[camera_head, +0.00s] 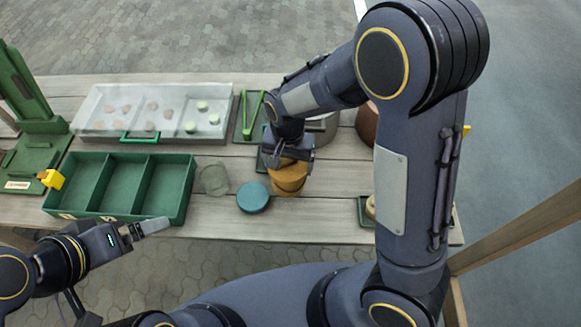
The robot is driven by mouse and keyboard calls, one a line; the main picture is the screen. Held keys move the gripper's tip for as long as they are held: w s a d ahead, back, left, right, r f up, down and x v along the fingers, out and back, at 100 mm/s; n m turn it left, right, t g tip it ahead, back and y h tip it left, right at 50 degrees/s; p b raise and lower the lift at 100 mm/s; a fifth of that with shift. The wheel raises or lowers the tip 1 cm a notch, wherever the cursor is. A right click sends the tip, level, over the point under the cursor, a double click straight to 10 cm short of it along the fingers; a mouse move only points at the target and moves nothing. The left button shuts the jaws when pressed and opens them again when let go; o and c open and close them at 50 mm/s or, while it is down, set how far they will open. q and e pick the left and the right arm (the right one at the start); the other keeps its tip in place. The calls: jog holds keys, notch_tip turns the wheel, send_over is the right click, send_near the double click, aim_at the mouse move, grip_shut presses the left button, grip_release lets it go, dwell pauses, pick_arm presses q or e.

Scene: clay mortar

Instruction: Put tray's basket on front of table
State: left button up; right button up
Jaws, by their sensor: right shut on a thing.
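The basket (288,182) is a small orange-brown round container near the middle of the table (330,177), close to its front edge. My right gripper (286,160) is over it from above and shut on its upper part; the fingertips are largely hidden. I cannot tell whether the basket touches the table. A dark green tray (238,128) lies behind and left of it, partly hidden by my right arm. My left gripper (158,226) is at the front left, beside the green divided box, away from the basket; its finger gap is unclear.
A round teal lid (253,196) lies just left of the basket, with a grey-green lump (214,179) beyond. The green divided box (120,157) fills the front left. A clear-lidded case (152,88) with several pieces stands behind. Bare tabletop shows right of the basket.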

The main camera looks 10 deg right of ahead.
jog(key=f, duration=0.3)
jog(key=shift+w+d+f, duration=0.2)
jog(key=shift+d, duration=0.2)
jog(key=shift+f, duration=0.3)
jog(key=shift+f, duration=0.15)
jog(key=o, duration=1)
jog(key=shift+o, duration=0.2)
